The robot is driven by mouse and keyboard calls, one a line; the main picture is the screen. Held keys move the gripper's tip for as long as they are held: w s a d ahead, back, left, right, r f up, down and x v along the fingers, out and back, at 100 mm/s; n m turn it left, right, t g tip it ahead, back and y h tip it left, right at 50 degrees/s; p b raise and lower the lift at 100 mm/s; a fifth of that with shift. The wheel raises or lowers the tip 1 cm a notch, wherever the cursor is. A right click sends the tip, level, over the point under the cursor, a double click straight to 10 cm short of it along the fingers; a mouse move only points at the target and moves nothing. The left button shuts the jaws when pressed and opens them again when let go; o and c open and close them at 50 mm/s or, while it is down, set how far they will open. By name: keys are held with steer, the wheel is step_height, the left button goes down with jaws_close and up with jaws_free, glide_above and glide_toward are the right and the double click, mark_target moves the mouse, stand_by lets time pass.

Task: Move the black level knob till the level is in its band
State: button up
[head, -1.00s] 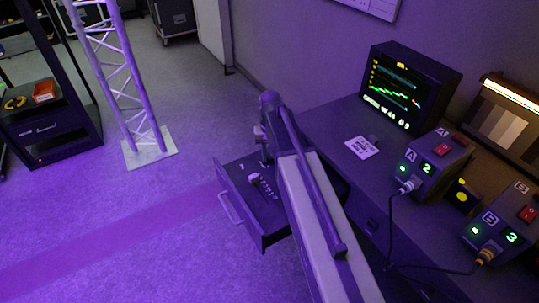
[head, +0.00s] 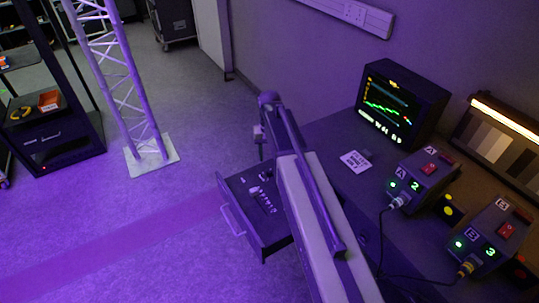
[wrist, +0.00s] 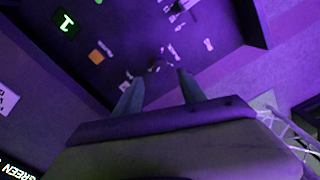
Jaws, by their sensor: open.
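The monitor (head: 402,103) at the back of the desk shows a green trace with a red end; its small text is too small to read. An open drawer (head: 238,183) holds several small pale parts. My gripper (wrist: 155,78) hangs with its fingers apart and empty over a dark surface with small pale parts in the wrist view. A dark rounded thing (wrist: 157,66) lies close to the fingertips; I cannot tell whether it is the black level knob. In the head view my arm covers part of the drawer and desk.
Box A (head: 424,178) and box B (head: 491,236) stand on the desk with red switches and cables. A yellow button (head: 448,210) sits between them. A grey-step chart (head: 500,135) leans at right. A truss (head: 122,75) and a rack (head: 50,130) stand left. Floor between is clear.

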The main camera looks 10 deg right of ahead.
step_height(320, 180, up, 9)
steer(key=p, duration=0.7)
steer(key=shift+r+p, duration=0.15)
steer(key=shift+p, duration=0.15)
steer(key=s+n, duration=0.1)
steer(key=s, duration=1.3)
steer(key=shift+s+a, duration=0.2)
steer(key=shift+s, duration=0.05)
